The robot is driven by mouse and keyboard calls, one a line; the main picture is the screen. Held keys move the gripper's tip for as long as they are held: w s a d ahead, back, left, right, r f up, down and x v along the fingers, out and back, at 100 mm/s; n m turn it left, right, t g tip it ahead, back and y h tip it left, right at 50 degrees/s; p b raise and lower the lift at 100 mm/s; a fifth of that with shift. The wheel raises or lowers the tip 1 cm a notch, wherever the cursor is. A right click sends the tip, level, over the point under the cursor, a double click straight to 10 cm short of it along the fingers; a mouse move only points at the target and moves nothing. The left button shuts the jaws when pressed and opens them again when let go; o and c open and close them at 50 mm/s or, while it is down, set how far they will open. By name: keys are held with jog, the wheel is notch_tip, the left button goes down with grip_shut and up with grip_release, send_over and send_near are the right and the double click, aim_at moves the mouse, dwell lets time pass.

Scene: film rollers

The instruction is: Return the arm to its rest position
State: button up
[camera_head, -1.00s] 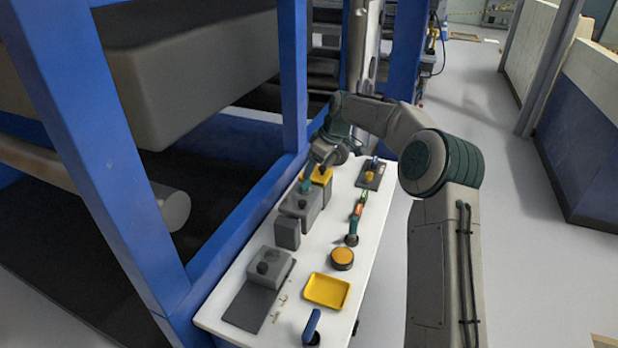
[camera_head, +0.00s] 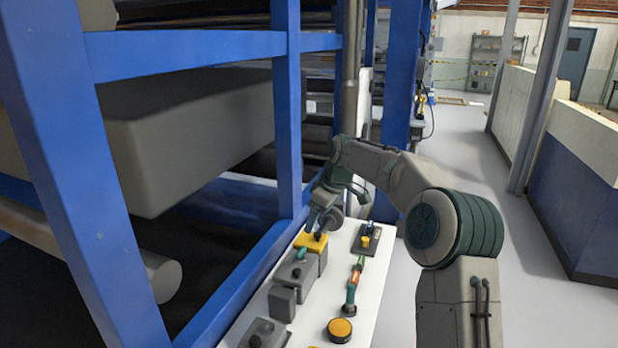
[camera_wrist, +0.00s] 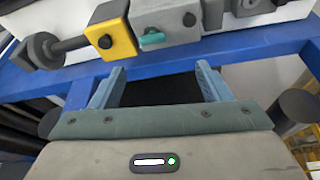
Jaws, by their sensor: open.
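My arm reaches out over a white table (camera_head: 343,255), bent at the elbow. My gripper (camera_head: 312,222) hangs over the table's far left part, just above the yellow box (camera_head: 311,241) in the head view. Its fingers are small there, and their gap to the box is hard to judge. In the wrist view my gripper (camera_wrist: 160,70) is open, with two blue-grey fingers wide apart and nothing between them. The yellow box with a dark knob (camera_wrist: 111,39) and a grey box with a teal knob (camera_wrist: 163,35) lie beyond the fingertips.
An orange button (camera_head: 340,329) and a small dark panel (camera_head: 366,240) are on the table. Open floor (camera_head: 460,170) lies to the right.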

jog(key=s+d+r+m+h, duration=0.2)
jog(key=s+r+m, duration=0.1)
jog(key=s, duration=0.8)
jog(key=s+d+f+m, duration=0.1)
jog(key=s+d+m, duration=0.2)
jog(key=s, duration=0.7)
jog(key=s+d+f+m+h, duration=0.1)
jog(key=s+d+f+m, duration=0.1)
jog(key=s, duration=0.8)
jog(key=s+d+f+m, duration=0.2)
jog(key=s+d+m, duration=0.1)
jog(key=s, duration=0.7)
jog(key=shift+d+m+t, duration=0.35)
jog(key=shift+m+t, duration=0.05)
jog(key=shift+w, duration=0.1)
